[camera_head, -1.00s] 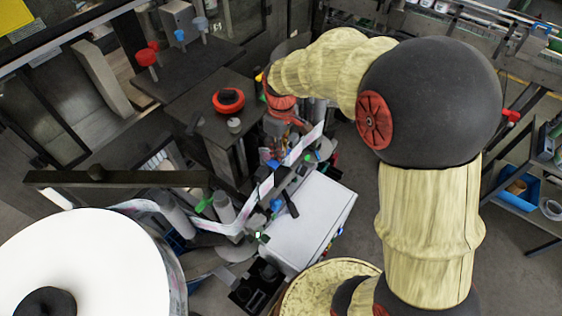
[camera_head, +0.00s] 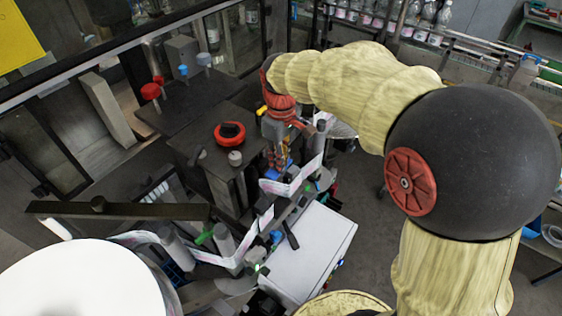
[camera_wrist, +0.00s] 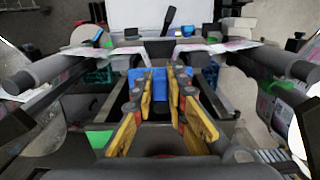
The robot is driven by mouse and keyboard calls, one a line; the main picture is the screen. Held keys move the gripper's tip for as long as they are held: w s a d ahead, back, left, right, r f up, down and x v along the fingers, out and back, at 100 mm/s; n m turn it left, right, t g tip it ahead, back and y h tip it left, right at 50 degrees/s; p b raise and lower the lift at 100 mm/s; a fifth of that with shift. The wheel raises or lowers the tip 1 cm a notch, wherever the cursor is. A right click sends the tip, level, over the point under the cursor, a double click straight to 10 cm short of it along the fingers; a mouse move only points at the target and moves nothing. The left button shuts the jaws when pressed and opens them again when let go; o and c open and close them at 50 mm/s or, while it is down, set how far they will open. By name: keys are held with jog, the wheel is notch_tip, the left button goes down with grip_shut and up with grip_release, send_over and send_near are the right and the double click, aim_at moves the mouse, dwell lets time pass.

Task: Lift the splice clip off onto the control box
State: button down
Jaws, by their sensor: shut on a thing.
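The splice clip looks to be the blue piece (camera_wrist: 157,84) between my fingers in the wrist view. My gripper (camera_wrist: 161,80) has yellow and dark fingers closed on it, hiding part of its sides. In the head view my gripper (camera_head: 281,157) hangs near the label strip, with the blue clip (camera_head: 284,171) just visible under it. The control box (camera_head: 309,254) is the white flat-topped box in front and to the right of the strip.
The pale label strip (camera_head: 290,187) runs past rollers and small green and blue parts beside the box. A white reel (camera_head: 80,285) fills the lower left. A red-ringed knob (camera_head: 230,133) sits on the dark machine top.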

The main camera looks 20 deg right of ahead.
jog(key=shift+r+p, duration=1.45)
jog(key=shift+r, duration=0.85)
